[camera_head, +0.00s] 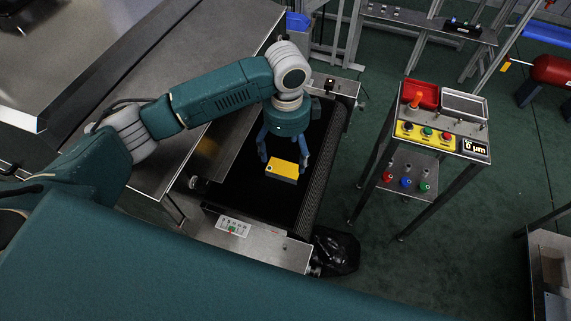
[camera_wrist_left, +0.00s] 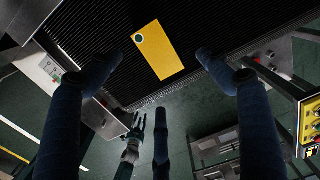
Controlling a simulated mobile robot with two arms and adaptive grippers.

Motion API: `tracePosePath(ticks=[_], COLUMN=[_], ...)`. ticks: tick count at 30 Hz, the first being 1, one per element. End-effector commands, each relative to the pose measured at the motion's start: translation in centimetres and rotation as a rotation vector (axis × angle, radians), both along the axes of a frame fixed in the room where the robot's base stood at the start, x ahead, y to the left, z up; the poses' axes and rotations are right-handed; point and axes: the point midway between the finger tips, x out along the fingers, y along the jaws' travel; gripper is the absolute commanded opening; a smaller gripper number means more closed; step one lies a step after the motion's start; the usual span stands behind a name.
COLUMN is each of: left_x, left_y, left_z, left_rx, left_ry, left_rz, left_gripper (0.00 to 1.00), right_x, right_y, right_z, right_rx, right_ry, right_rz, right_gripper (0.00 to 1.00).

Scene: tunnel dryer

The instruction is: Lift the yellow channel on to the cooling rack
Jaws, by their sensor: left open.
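The yellow channel (camera_head: 282,168) is a small yellow block with a dark round mark near one corner. It lies on the dark conveyor belt (camera_head: 300,203) of the dryer, and it also shows in the left wrist view (camera_wrist_left: 165,56). My left gripper (camera_head: 283,158) is open above the belt, with its fingers spread to either side of the channel. In the left wrist view the fingertips (camera_wrist_left: 157,62) stand apart from the channel, with a gap on both sides. I cannot tell which structure is the cooling rack. My right gripper is not in the head view.
A stand with a red tray (camera_head: 422,95), buttons and a display is right of the belt. A metal shelf frame (camera_head: 425,22) stands at the back, and another rack holds a red cylinder (camera_head: 553,71). A control panel (camera_head: 234,227) is at the belt's near end. Green floor is clear between.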

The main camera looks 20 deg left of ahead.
Motion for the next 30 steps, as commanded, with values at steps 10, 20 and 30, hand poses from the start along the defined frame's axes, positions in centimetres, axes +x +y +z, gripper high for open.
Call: tracePosePath(ticks=[10,20,30], left_x=[-0.2,-0.6,-0.5], left_y=[0.1,0.2,0.2], left_z=[-3.4,-7.5,-7.7], left_rx=[0.001,0.000,0.000], left_ry=[0.002,-0.001,-0.002], left_rz=[0.001,0.000,0.000], left_gripper=[0.78,0.78,0.58], right_x=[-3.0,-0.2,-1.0], right_y=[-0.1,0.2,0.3], right_z=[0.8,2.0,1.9], right_rx=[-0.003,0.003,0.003], right_ry=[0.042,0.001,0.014], right_rz=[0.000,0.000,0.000], right_gripper=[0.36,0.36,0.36])
